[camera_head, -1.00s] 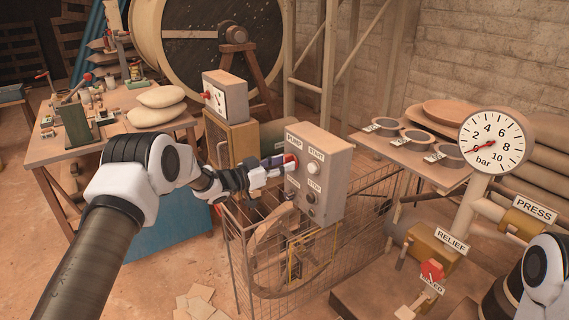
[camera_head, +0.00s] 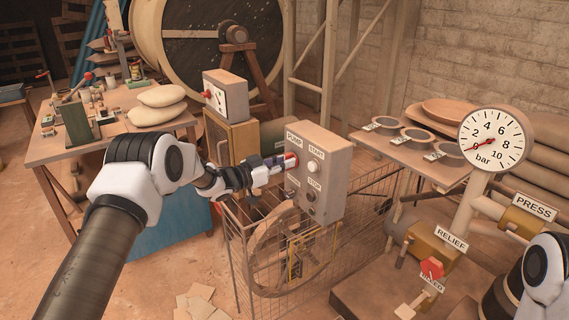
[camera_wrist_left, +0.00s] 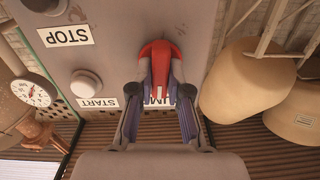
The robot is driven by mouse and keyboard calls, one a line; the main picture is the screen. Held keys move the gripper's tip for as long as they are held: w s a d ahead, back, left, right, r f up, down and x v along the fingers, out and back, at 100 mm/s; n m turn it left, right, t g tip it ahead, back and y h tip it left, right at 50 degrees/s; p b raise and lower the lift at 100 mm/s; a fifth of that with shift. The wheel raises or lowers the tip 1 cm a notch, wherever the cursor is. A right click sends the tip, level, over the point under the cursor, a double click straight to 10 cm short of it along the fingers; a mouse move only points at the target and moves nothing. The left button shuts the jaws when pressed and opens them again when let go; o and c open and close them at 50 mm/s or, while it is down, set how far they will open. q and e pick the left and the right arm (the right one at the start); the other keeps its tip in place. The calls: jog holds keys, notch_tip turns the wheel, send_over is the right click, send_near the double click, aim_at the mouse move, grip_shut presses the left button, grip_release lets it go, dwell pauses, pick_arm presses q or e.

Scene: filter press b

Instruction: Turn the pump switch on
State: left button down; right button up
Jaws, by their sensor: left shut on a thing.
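The grey pump control box (camera_head: 325,172) stands at the middle of the head view. Its red pump switch (camera_head: 291,161) is on the left of the front face, under the PUMP label (camera_head: 295,138). My left gripper (camera_head: 282,164) reaches it from the left and is shut on the switch. In the left wrist view the red switch handle (camera_wrist_left: 161,62) lies between the two fingers of the gripper (camera_wrist_left: 160,85), and it partly hides the PUMP label (camera_wrist_left: 158,102). My right gripper is out of view; only part of that arm shows at the lower right.
The white START button (camera_head: 313,167) and dark STOP button (camera_head: 311,197) sit to the right of the switch. A wire cage (camera_head: 240,262) around a wheel stands below the box. The pressure gauge (camera_head: 491,139) stands at the right, its red needle low.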

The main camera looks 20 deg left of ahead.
pick_arm(q)
jog(key=m+b, duration=0.2)
jog(key=m, duration=0.2)
jog(key=shift+f+m+b, duration=0.1)
jog(key=shift+m+b, duration=0.25)
jog(key=shift+m, duration=0.05)
jog(key=m+b, duration=0.2)
jog(key=m, duration=0.1)
jog(key=shift+s+d+m, duration=0.1)
jog(key=shift+m, duration=0.2)
jog(key=m+b, duration=0.4)
jog(key=m, duration=0.1)
jog(key=shift+d+f+b, duration=0.1)
jog(key=shift+f+b, duration=0.15)
jog(key=shift+b, duration=0.1)
jog(key=shift+m+b, duration=1.4)
jog(key=shift+m, duration=0.5)
jog(key=shift+s, duration=0.1)
jog(key=c, duration=1.1)
grip_release()
jog(key=shift+r, duration=0.1)
